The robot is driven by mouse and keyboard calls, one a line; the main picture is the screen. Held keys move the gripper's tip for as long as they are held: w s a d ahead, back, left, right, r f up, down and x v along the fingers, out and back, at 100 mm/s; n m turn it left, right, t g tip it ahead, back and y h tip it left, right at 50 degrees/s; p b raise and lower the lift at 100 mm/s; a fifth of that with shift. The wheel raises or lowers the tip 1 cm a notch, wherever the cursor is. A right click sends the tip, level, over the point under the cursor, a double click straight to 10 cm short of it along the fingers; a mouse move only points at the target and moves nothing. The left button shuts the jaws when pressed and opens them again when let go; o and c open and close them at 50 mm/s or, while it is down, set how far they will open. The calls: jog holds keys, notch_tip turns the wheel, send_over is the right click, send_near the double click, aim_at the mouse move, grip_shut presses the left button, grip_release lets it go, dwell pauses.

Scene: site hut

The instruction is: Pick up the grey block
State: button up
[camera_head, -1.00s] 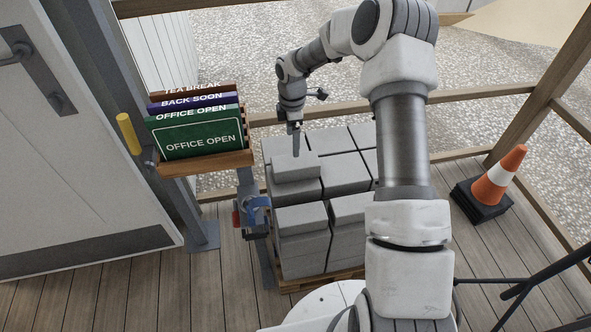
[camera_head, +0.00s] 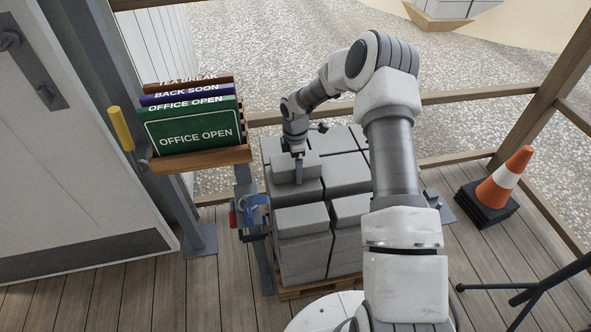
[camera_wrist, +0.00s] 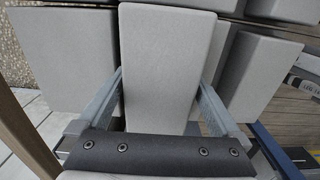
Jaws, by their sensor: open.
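A grey block (camera_head: 283,173) lies on top of the back-left part of a stack of grey blocks. It also shows in the wrist view (camera_wrist: 166,50) as a long block, running away from my wrist. My gripper (camera_head: 299,178) is down at this block, with one finger in front of its near face. In the wrist view, my gripper (camera_wrist: 162,88) is open, with one finger along each side of the block. Whether the fingers touch its sides I cannot tell.
Other blocks (camera_head: 303,219) stand close around on a wooden pallet (camera_head: 318,287). A sign rack (camera_head: 200,160) with several signs stands at the left, with a blue and red clamp-like thing (camera_head: 252,213) below it. A traffic cone (camera_head: 497,188) stands at the right.

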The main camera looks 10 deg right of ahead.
grip_shut()
jog(key=shift+w+r, duration=0.1)
jog(key=shift+r, duration=0.05)
dwell(0.4)
jog(key=shift+r+p, duration=0.5)
jog(key=shift+r, duration=0.4)
notch_tip(320, 180, up, 3)
jog(key=shift+f+p, duration=0.15)
jog(key=shift+p, duration=0.4)
jog(key=s+d+r+p, duration=0.3)
jog(key=d+r, duration=0.4)
jog(key=d, duration=0.4)
jog(key=s+a+r+m, duration=0.3)
jog(key=a+r+m, duration=0.75)
jog(key=m, duration=0.75)
jog(key=s+r+p, duration=0.8)
jog(key=r+p, duration=0.5)
jog(key=p, duration=0.4)
jog(key=shift+s+a+r+p, duration=0.15)
jog(key=shift+s+a+p, duration=0.1)
jog(key=shift+p, duration=0.15)
